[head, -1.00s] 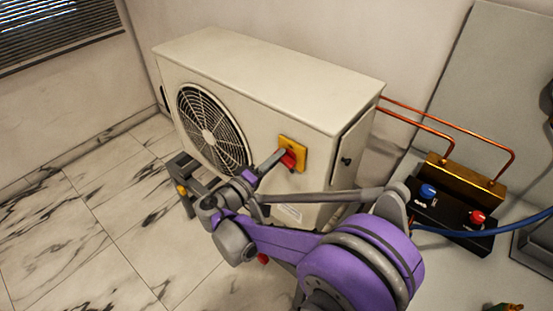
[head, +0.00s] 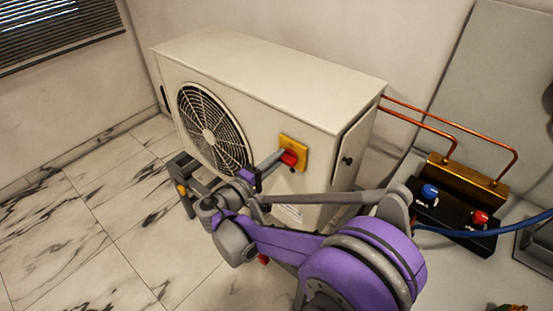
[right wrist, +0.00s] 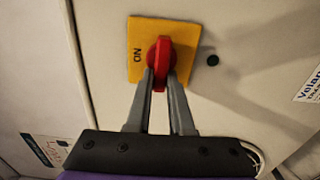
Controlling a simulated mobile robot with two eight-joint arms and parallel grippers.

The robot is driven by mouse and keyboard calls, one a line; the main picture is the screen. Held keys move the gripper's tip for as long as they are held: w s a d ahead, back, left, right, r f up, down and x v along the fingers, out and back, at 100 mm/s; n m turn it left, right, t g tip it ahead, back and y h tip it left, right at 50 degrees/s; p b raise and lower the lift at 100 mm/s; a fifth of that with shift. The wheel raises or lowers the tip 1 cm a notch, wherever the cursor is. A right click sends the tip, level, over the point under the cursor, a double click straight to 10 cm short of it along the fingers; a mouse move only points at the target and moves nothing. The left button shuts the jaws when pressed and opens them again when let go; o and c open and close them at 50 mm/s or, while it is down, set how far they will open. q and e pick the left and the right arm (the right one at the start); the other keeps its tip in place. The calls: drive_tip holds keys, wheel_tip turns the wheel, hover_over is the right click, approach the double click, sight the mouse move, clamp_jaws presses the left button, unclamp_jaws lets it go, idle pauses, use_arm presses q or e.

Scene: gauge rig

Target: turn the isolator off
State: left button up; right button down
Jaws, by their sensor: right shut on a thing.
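The isolator is a yellow plate (head: 301,148) with a red handle (head: 289,158) on the front of the cream outdoor unit (head: 270,80). My right gripper (head: 279,157) reaches it from the front left. In the right wrist view, the fingers (right wrist: 160,82) are shut on the red handle (right wrist: 162,50), one on each side of it. The handle stands upright in that view, and the sideways letters "ON" show on the yellow plate (right wrist: 140,35) to its left. The fingers hide part of the handle's lower end. My left gripper is not in view.
A fan grille (head: 211,130) is left of the isolator. Copper pipes (head: 470,125) run from the unit to a brass block (head: 465,178) on the right, near a black box (head: 455,222) with blue and red knobs. Marble floor (head: 90,215) at left is clear.

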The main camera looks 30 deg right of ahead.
drive_tip(key=c, duration=0.8)
unclamp_jaws()
drive_tip(key=shift+a, duration=0.1)
drive_tip(key=v, duration=1)
drive_tip(key=shift+s+a, duration=0.15)
drive_tip(key=shift+a, duration=0.15)
